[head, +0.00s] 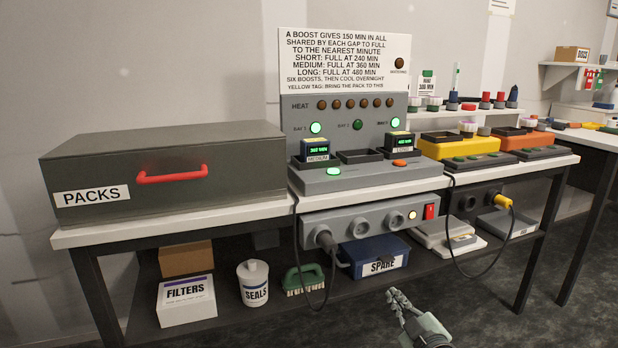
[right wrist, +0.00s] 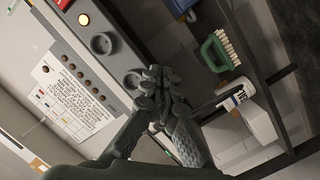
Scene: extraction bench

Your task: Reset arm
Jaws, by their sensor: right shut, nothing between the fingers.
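My right gripper (head: 397,297) is at the lower middle of the head view, in front of the bench and below the level of its top. Its fingers are closed together with nothing between them, and it appears apart from the bench. The right wrist view also shows the closed fingers (right wrist: 153,78), with the socket strip and the shelf things beyond them. My left gripper is in neither view.
The grey charger (head: 350,182) and the PACKS box (head: 240,170) with a red handle stand on the white bench top. Below are a blue SPARE box (head: 400,249), SEALS tub (head: 252,272) and FILTERS box (head: 187,312).

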